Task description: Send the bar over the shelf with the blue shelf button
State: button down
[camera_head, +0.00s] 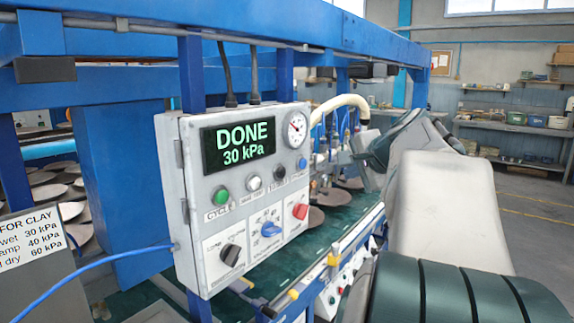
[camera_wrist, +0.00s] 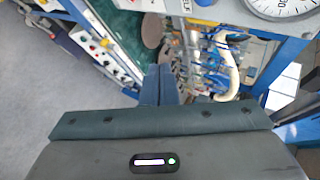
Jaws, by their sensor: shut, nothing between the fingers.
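My gripper (camera_wrist: 160,72) is shut and empty, with its fingers together in the wrist view. They point towards the machine and touch no button that I can see. A white panel of small buttons (camera_wrist: 103,46) lies left of the fingers. In the head view a row of such button panels (camera_head: 335,292) runs along the front rail; which button is blue is too small to tell. The bar with blue hoses and suction cups (camera_head: 335,150) hangs over the green shelf (camera_head: 335,222). My arm hides part of the rail and shelf.
A grey control box (camera_head: 212,238) shows DONE, 30 kPa, with a gauge (camera_head: 296,129), a green button (camera_head: 221,196) and a blue knob (camera_head: 270,229). Blue frame beams (camera_head: 120,185) stand around it. A blue hose (camera_head: 90,264) crosses lower left. Floor right is open.

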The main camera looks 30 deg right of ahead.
aim_at(302, 163)
jog(key=w+a+p, duration=0.2)
jog(key=w+a, duration=0.1)
jog(key=w, duration=0.5)
jog(key=shift+a+p, duration=0.25)
jog(key=shift+p, duration=0.1)
jog(key=shift+w, duration=0.1)
dwell(1.7)
jog(key=shift+w+a, duration=0.15)
jog(key=shift+w, duration=0.2)
